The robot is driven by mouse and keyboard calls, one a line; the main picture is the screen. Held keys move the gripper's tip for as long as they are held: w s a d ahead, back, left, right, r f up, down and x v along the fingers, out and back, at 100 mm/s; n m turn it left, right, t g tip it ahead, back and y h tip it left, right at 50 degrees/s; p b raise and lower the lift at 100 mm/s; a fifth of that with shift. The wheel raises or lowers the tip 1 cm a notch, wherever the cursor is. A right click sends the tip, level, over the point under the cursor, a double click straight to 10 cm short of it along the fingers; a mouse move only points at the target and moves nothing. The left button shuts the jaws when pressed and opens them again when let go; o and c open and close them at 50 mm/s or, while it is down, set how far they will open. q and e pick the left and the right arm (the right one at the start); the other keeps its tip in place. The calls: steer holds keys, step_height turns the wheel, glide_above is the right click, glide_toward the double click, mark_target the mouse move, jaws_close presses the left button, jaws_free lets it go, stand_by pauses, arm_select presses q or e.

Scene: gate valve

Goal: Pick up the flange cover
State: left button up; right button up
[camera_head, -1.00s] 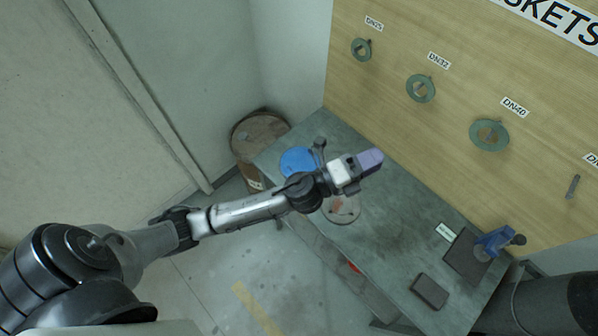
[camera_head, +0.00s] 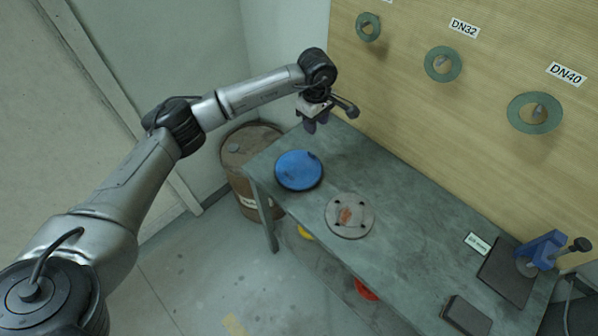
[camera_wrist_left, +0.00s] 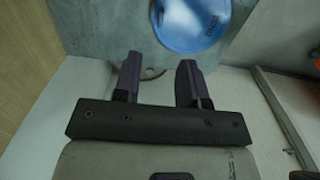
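A blue round disc (camera_head: 299,170), flat on the grey-green bench, looks like the flange cover. It also shows at the top of the left wrist view (camera_wrist_left: 192,22), partly cut off. A grey round plate (camera_head: 349,215) with several dark spots near its rim and a rusty patch lies on the bench beside it; I cannot rule out that it is the cover. My left gripper (camera_head: 316,122) points down above the bench, up and slightly right of the blue disc in the head view. In the left wrist view its fingers (camera_wrist_left: 160,78) are apart with nothing between them. My right gripper is out of view.
The bench (camera_head: 410,215) stands against a wooden board with hanging green gaskets (camera_head: 443,64). A rusty barrel (camera_head: 240,165) stands by its left end. A blue vise-like tool (camera_head: 541,250) and a dark block (camera_head: 467,314) are at the right. The bench middle is clear.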

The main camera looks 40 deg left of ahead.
arm_select(q)
glide_above(311, 153)
step_height(311, 153, down, 8)
steer(key=shift+a+r, duration=0.1)
steer(key=shift+f, duration=2.85)
jaws_close()
